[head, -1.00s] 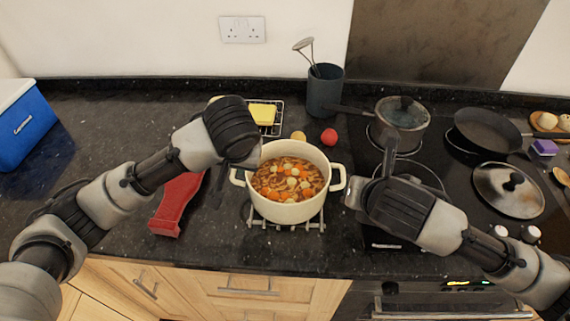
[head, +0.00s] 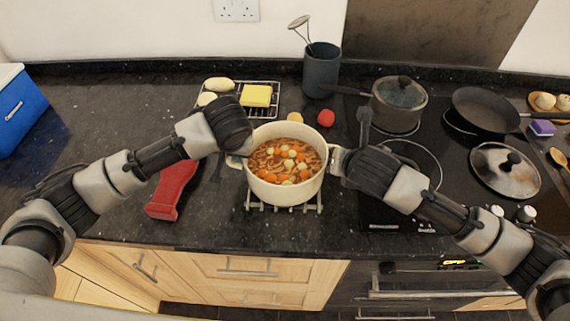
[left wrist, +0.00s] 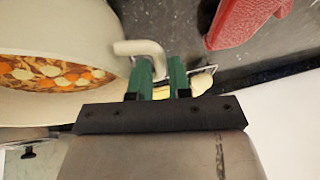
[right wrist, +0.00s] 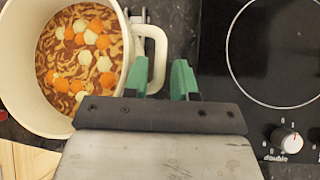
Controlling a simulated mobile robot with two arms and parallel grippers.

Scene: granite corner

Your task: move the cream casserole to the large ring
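The cream casserole (head: 287,193), full of soup with carrots and pale pieces, stands upright on a metal trivet (head: 283,208) left of the hob. My left gripper (head: 243,153) is at its left handle; in the left wrist view the green fingertips (left wrist: 160,78) are apart, with the handle (left wrist: 138,47) at the gap. My right gripper (head: 341,163) is at the right handle; in the right wrist view its fingertips (right wrist: 158,82) are apart on either side of the handle (right wrist: 157,45). The large ring (head: 425,160), front left on the hob, is bare, partly hidden by my right arm.
A saucepan (head: 398,110), a frying pan (head: 484,110) and a lid (head: 505,172) are on the hob around the ring. A red object (head: 171,190) lies left of the casserole. Behind stand a rack with butter (head: 256,96), a red ball (head: 326,118) and a utensil pot (head: 321,70).

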